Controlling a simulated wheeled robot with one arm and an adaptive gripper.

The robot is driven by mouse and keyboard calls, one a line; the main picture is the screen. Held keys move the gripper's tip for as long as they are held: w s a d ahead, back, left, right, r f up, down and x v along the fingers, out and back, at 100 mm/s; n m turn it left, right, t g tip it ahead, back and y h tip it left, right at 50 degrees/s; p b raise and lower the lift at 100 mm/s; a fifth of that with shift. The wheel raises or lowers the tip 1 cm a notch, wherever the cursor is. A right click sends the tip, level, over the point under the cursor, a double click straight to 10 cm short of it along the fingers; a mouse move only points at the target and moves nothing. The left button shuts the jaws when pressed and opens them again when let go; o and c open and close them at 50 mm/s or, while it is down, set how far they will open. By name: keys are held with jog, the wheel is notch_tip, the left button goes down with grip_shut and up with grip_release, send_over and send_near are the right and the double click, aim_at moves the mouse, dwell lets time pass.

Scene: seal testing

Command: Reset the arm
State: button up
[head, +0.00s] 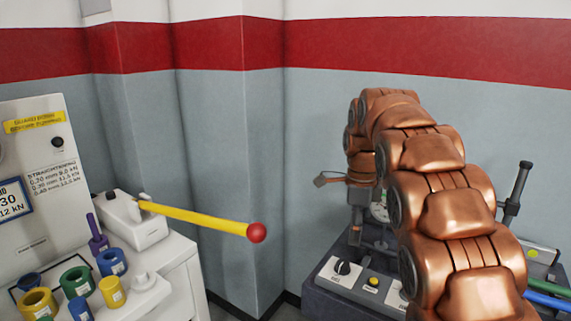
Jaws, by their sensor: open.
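My copper-coloured arm rises from the lower right, arches over and bends down at its far end. My gripper (371,238) hangs below the wrist, small, dark and pointing down. It is open, and I see nothing held in it. It is above or in front of the grey bench equipment at the right; the exact gap cannot be told. The near arm links hide part of the gripper's surroundings.
A control box (345,277) with a black knob and yellow button sits below my gripper. At left, a yellow lever (195,217) with a red ball end sticks out from a white cabinet (180,272). Several coloured rings (76,280) stand there. A black upright handle (518,190) is right.

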jog(key=s+f+n+p, duration=0.1)
jog(key=s+f+n, duration=0.2)
jog(key=s+n, duration=0.7)
jog(key=s+a+f+n+g+p, duration=0.1)
jog(key=s+n, duration=1)
jog(key=s, duration=1.8)
notch_tip(320, 180, down, 3)
jog(key=shift+a+r+n+p, duration=0.2)
jog(key=shift+n+p, duration=0.1)
jog(key=shift+p, duration=0.4)
